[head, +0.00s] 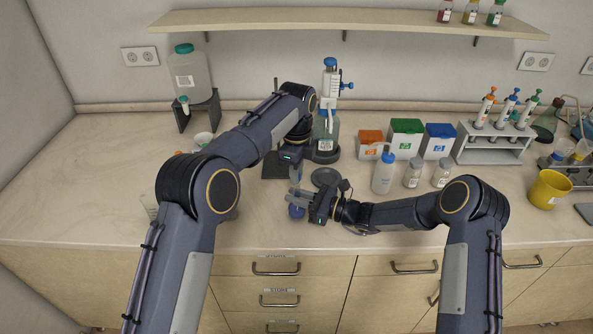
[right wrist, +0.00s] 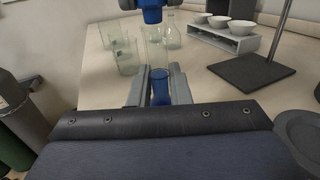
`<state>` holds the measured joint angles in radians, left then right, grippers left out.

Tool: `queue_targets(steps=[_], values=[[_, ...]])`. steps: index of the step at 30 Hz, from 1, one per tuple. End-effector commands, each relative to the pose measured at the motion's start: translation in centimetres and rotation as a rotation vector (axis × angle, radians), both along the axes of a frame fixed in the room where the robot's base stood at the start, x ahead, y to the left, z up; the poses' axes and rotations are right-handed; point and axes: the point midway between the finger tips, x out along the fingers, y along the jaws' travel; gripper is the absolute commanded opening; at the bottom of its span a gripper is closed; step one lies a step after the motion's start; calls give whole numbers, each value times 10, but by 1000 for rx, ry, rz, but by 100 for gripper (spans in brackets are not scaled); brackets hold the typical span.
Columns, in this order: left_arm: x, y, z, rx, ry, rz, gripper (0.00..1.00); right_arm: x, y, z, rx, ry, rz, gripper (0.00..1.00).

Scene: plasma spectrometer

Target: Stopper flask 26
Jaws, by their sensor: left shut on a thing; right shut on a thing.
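My right gripper (head: 300,197) is shut on a clear flask holding blue liquid, just above the bench front. The flask's blue lower part (head: 296,211) shows below the fingers. In the right wrist view the flask (right wrist: 160,88) stands upright between the two fingers, its clear neck rising above them. My left gripper (head: 296,174) is shut above the right one. A blue stopper (right wrist: 152,14) shows at the top of the right wrist view, over the flask neck, apparently in the left gripper. Whether it touches the neck I cannot tell. No number on the flask is readable.
Glass beakers (right wrist: 124,55) and a small flask (right wrist: 171,30) stand beyond the gripper. White bowls (right wrist: 235,26) sit on a grey rack near a stand base (right wrist: 252,72). A wash bottle (head: 383,175) and small bottles stand right of the grippers.

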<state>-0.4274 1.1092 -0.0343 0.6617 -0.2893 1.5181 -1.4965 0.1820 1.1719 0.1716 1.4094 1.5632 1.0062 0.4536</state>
Motion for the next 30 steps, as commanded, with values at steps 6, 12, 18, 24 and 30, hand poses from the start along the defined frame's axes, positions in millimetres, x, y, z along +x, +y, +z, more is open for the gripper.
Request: queue_targets(steps=[6,12,18,24,30], values=[[0,0,-4,0,-1,4,0,0,0,0,0,0,0,0],[0,0,-8,0,0,9,0,0,0,0,0,0,0,0],[0,0,-12,0,-1,15,0,0,0,0,0,0,0,0],[0,0,-16,0,-1,20,0,0,0,0,1,0,0,0],[0,0,-17,0,1,20,0,0,0,0,2,-1,2,0]])
